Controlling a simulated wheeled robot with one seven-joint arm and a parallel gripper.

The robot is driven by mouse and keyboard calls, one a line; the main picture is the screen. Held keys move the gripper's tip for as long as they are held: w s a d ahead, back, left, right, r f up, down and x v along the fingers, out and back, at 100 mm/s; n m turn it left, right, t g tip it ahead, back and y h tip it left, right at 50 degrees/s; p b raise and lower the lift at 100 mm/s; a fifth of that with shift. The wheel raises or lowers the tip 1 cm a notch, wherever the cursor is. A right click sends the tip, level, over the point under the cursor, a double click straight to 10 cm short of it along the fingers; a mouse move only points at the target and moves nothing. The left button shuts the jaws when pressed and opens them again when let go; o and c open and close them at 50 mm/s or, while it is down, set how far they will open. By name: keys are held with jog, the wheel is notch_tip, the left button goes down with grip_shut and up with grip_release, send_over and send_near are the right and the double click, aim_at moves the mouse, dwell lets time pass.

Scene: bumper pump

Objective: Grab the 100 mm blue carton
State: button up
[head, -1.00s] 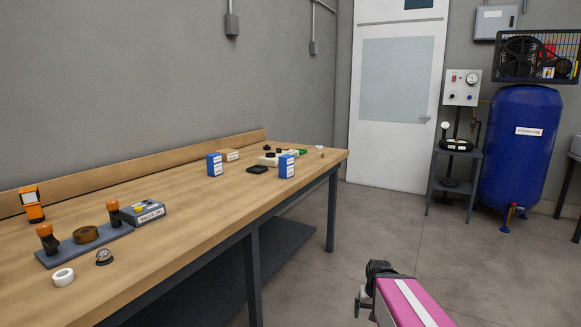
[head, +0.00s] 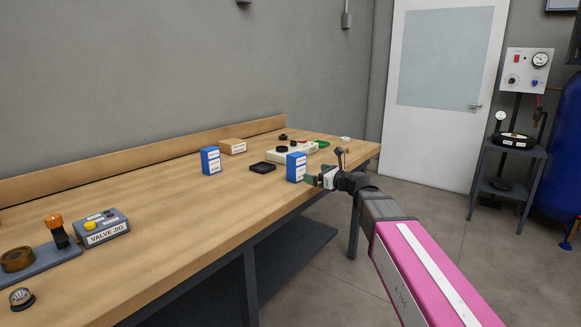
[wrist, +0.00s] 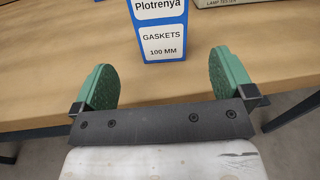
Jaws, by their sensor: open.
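The 100 mm blue carton (head: 296,167) stands upright near the front edge of the bench, towards its right end. In the wrist view, its white label (wrist: 161,42) reads "GASKETS 100 MM". My gripper (head: 315,178) is open just right of this carton. In the wrist view, the green finger pads stand apart and the carton is ahead, lined up with the gap between them. Its top is cut off in that view. A second blue carton (head: 210,161) stands further left; its size label is too small to read.
A valve jig box (head: 101,228) sits at the left. Bare bench top lies left of the near carton.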

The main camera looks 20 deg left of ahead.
aim_at(301, 165)
jog(key=shift+w+a+r+m, duration=0.4)
jog(key=shift+a+r+m, duration=0.1)
jog(key=shift+a+r, duration=0.25)
jog(key=x, duration=0.5)
jog(key=shift+f+x, duration=0.15)
jog(key=shift+x, duration=1.15)
jog(key=shift+f+x, duration=0.15)
jog(key=shift+x, duration=1.2)
jog(key=shift+d, duration=0.1)
jog(key=c, duration=1.1)
